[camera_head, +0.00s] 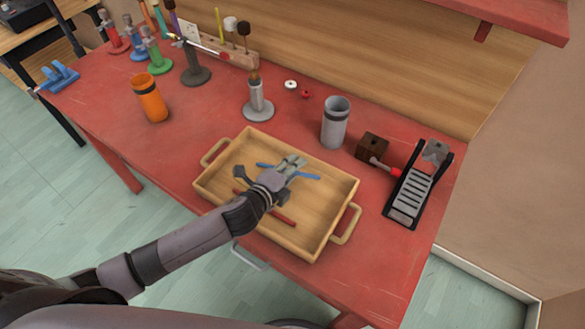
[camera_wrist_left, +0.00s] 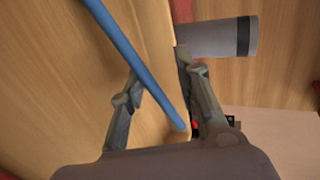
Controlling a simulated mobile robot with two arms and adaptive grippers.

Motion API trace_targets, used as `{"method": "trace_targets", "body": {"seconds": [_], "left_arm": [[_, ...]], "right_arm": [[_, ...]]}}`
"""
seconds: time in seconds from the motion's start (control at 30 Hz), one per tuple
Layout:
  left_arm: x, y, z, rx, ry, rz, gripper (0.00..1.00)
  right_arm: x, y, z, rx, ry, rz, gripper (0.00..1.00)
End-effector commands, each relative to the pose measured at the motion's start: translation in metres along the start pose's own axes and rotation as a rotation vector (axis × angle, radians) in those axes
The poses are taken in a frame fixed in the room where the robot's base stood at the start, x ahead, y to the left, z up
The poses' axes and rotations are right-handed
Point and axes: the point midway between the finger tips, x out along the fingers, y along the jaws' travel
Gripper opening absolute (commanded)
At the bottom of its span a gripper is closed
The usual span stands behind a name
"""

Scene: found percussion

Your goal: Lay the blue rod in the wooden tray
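The blue rod (camera_head: 307,176) shows within the outline of the wooden tray (camera_head: 213,184), running left to right past my left gripper (camera_head: 290,167). The gripper covers its middle. In the left wrist view the blue rod (camera_wrist_left: 128,52) runs slantwise through the gap between the fingers of my left gripper (camera_wrist_left: 158,70). These fingers stand apart, with clear space beside the rod. I cannot tell whether the rod rests fully on the tray floor. My right gripper is not in view.
A red rod (camera_head: 275,214) lies in the tray, partly behind my arm. An orange cylinder (camera_head: 151,98) stands left. The red tabletop (camera_head: 195,140) is bare around the tray.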

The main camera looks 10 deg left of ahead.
Motion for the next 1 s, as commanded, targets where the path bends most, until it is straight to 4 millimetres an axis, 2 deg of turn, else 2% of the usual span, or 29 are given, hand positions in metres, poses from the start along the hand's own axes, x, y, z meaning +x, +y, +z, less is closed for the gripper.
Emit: {"method": "trace_targets", "body": {"seconds": [0.23, 0.37, 0.47, 0.8, 1.0], "left_arm": [[0.0, 0.0, 0.0, 0.0, 0.0, 0.0, 0.31], [-0.007, 0.001, 0.0, 0.0, 0.0, 0.002, 0.31], [-0.021, 0.002, 0.0, 0.0, 0.002, 0.002, 0.31], [-0.093, 0.002, -0.001, -0.001, 0.002, 0.004, 0.31], [-0.115, 0.001, 0.0, 0.0, 0.0, 0.002, 0.31]], "right_arm": [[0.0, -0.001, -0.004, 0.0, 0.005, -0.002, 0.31], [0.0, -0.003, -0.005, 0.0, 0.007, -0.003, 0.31], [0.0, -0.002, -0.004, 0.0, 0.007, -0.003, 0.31], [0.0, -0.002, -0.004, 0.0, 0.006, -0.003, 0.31], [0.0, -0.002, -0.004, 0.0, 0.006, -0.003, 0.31]]}}
